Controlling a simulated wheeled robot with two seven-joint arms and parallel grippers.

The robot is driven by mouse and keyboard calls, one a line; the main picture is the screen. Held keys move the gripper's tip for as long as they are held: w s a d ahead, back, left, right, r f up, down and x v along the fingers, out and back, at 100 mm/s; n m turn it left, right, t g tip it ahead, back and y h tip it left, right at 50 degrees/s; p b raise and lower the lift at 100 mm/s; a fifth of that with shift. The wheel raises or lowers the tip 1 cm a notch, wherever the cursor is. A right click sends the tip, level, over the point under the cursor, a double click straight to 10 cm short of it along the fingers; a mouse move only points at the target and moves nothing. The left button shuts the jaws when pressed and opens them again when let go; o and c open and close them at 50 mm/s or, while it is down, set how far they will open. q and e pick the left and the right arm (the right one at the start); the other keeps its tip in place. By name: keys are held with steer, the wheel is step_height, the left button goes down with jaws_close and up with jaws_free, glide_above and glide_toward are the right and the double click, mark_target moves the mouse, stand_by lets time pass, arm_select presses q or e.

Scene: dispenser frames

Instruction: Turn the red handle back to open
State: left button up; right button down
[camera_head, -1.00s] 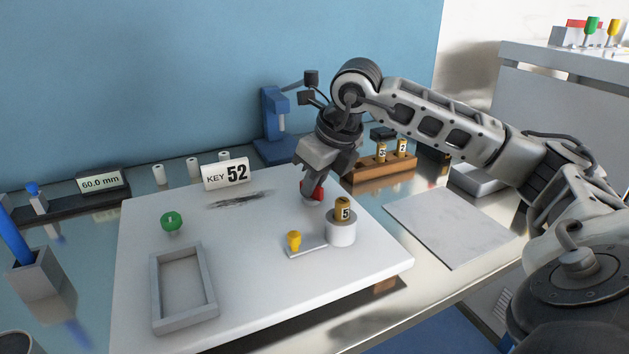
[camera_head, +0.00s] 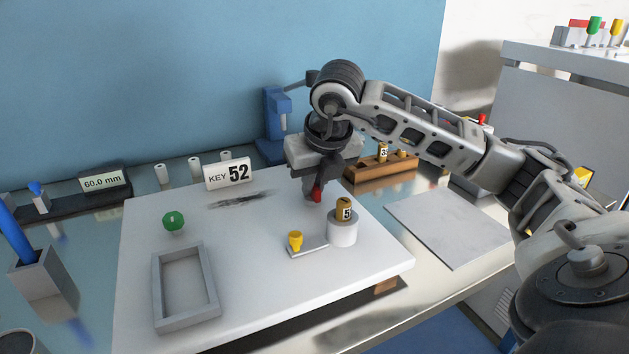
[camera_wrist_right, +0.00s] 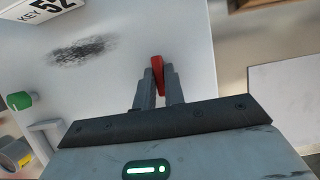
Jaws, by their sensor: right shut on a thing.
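The red handle (camera_head: 316,193) stands on the white board (camera_head: 245,290), near its back right part. My right gripper (camera_head: 314,188) reaches down over it from above and is shut on it. In the right wrist view the red handle (camera_wrist_right: 157,75) shows between the two fingers (camera_wrist_right: 159,88), sticking out past their tips. The fingers hide part of the handle and its base. My left gripper is not in view.
A numbered brass cylinder (camera_head: 344,209) sits on a white post (camera_head: 342,233) close to the handle. A yellow handle (camera_head: 295,240), a green knob (camera_head: 173,221), a grey frame (camera_head: 158,290) and a KEY 52 sign (camera_head: 228,175) are on the board. A wooden rack (camera_head: 375,171) stands behind.

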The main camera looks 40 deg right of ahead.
steer(key=c, duration=1.5)
jaws_free()
steer(key=shift+r, duration=0.1)
steer(key=shift+s+r, duration=0.15)
steer(key=shift+r, duration=0.2)
arm_select(q)
steer(key=p, duration=0.2)
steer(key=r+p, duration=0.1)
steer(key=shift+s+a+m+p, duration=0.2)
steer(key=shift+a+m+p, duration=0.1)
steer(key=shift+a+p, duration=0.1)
arm_select(e)
steer(key=v, duration=1.5)
steer(key=shift+s+a, duration=0.1)
